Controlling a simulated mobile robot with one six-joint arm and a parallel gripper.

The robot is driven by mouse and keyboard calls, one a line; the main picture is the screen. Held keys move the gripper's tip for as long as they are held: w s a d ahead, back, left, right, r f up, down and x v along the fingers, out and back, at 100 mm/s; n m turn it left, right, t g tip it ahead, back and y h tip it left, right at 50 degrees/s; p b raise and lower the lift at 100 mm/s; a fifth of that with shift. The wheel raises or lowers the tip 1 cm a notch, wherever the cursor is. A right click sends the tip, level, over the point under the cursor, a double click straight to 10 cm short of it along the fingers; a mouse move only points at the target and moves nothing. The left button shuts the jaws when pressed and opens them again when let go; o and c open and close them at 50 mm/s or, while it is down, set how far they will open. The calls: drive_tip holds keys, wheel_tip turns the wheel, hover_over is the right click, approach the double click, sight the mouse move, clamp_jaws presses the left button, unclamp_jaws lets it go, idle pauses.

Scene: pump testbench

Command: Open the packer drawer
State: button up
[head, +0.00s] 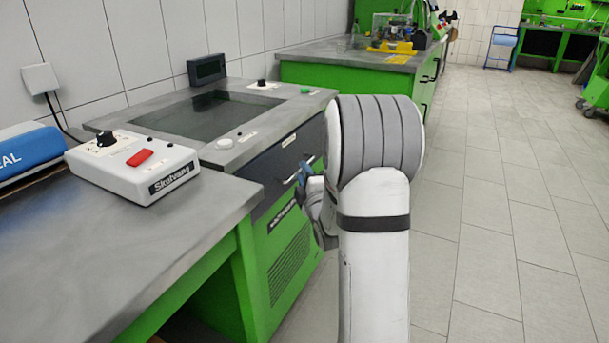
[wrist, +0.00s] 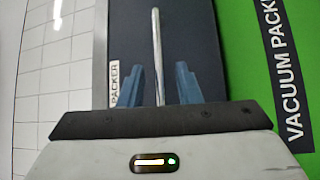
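The packer drawer (head: 266,196) is the dark front panel on the vacuum packer, above its green lower cabinet. It looks closed. Its metal bar handle (wrist: 155,50) stands out in the wrist view, with a PACKER label (wrist: 115,82) beside it. My gripper (wrist: 160,85) points at the drawer front. Its two blue fingers are apart, one on each side of the handle, with a visible gap to the bar on both sides. In the head view my gripper (head: 305,172) is at the drawer handle, partly hidden by my arm.
The vacuum packer top (head: 212,115) has a sunken dark chamber. A grey table (head: 130,245) at the left holds a white control box (head: 133,165) and a blue sealer (head: 28,147). Another green bench (head: 350,75) stands behind. Open tiled floor (head: 500,220) lies to the right.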

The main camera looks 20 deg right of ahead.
drive_tip(key=shift+w+r, duration=0.1)
drive_tip(key=shift+w, duration=0.5)
clamp_jaws()
drive_tip(key=shift+d, duration=0.15)
